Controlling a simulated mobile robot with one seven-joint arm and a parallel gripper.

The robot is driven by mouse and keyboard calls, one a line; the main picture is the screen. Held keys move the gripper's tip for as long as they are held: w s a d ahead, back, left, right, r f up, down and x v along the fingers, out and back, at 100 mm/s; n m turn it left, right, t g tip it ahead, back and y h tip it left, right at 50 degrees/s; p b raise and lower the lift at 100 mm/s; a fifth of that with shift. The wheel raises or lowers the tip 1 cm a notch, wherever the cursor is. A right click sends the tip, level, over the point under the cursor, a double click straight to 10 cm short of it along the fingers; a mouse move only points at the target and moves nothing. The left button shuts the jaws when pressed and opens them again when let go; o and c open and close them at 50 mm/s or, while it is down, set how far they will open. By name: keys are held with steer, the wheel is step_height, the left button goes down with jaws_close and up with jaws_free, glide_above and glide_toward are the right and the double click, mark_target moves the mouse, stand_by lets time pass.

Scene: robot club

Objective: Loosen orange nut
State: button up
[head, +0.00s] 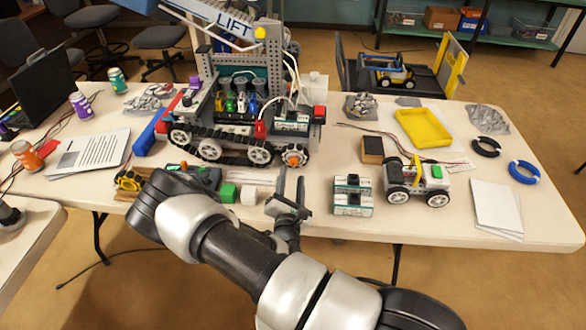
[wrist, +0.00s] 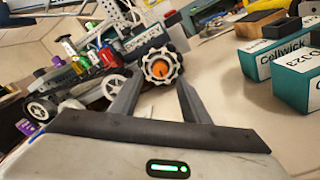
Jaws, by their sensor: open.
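The orange nut (head: 294,156) sits at the hub of a white-rimmed wheel at the front right corner of a large tracked robot model (head: 232,125). In the wrist view the orange nut (wrist: 159,69) faces me, just beyond my fingertips and centred between them. My gripper (head: 291,177) is open and empty. In the wrist view the two fingers of my gripper (wrist: 158,86) point toward the wheel, one to each side of the nut. Whether the fingertips touch the wheel cannot be told.
A yellow tray (head: 424,128) lies farther back on the white table (head: 475,226).

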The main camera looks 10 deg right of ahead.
mark_target(293, 163)
steer(key=x, duration=0.5)
steer(key=c, duration=1.1)
steer(key=shift+o, duration=0.2)
